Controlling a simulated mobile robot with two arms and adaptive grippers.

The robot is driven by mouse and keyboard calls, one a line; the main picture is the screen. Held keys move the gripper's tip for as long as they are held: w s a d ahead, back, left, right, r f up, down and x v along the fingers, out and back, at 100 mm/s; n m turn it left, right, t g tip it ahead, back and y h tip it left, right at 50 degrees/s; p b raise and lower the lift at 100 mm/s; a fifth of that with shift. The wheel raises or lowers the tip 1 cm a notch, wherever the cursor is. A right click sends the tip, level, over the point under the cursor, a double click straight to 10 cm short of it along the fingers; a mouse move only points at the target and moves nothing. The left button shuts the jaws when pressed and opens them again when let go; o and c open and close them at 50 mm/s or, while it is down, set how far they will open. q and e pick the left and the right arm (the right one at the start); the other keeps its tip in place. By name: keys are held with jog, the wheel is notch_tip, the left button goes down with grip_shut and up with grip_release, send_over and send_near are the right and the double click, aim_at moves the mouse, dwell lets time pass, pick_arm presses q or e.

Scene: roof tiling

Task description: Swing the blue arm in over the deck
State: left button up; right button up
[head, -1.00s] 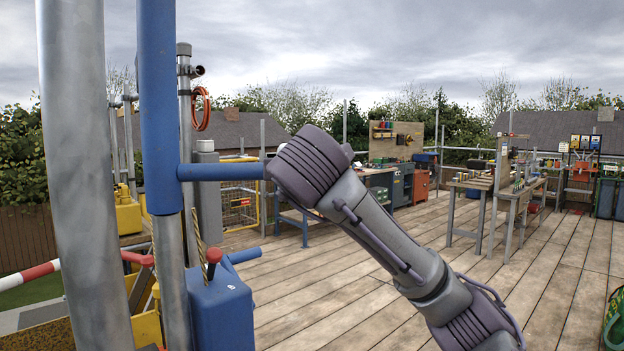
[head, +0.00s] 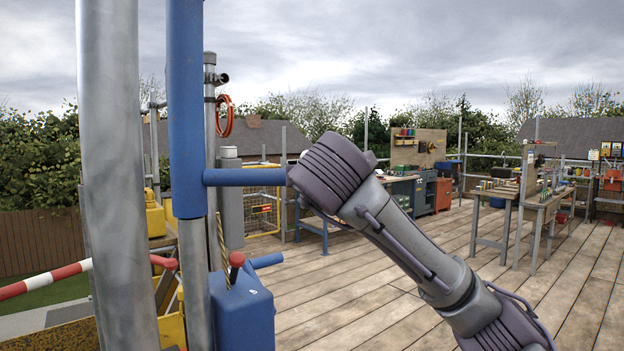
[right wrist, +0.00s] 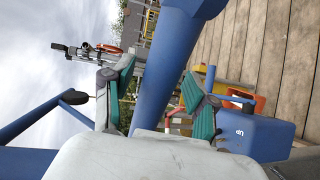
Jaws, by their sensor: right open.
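The blue upright sleeve (head: 186,110) stands on a grey pole at the left in the head view. A blue bar (head: 243,177) runs level from it to the right and ends behind my right arm. My right gripper (right wrist: 160,98) shows in the right wrist view, open, with one green-padded finger on each side of a thick blue tube (right wrist: 168,65). I cannot tell whether the pads touch the tube. In the head view the gripper is hidden behind its wrist. A blue box (head: 243,312) with a red-knobbed lever is below. My left gripper is out of view.
A thick grey pole (head: 115,180) stands close in front at the left. A red-and-white barrier bar (head: 45,281) lies low at left. Workbenches (head: 535,205) stand at the right and back. The plank deck (head: 400,300) is mostly clear in the middle.

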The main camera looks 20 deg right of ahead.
jog(key=v, duration=1.2)
